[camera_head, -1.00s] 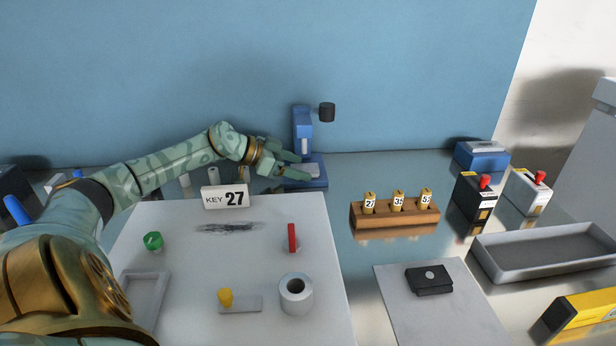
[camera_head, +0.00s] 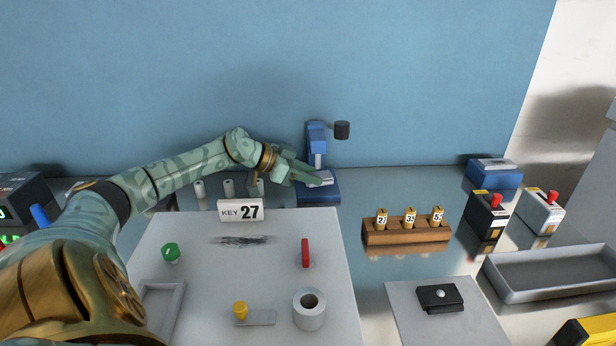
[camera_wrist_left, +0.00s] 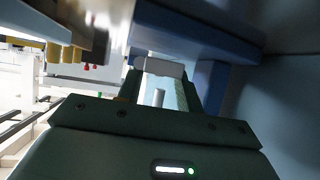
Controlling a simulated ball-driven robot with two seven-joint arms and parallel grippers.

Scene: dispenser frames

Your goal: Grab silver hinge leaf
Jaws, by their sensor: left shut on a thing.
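The silver hinge leaf (camera_head: 324,178) is a small pale plate on the base of the blue press (camera_head: 317,140), against the far wall. My left gripper (camera_head: 312,179) reaches in from the left at the press base and is shut on the leaf. In the left wrist view the pale leaf (camera_wrist_left: 165,68) sits across the fingertips, with the blue press frame (camera_wrist_left: 210,85) close beside them. The fingers hide part of the leaf, so I cannot tell whether it is clear of the base. My right gripper is not in view.
A white board (camera_head: 200,285) carries a green knob (camera_head: 170,252), a red handle (camera_head: 305,252) and a grey ring (camera_head: 309,308). A wooden rack (camera_head: 407,234) and a grey tray (camera_head: 555,275) lie to the right.

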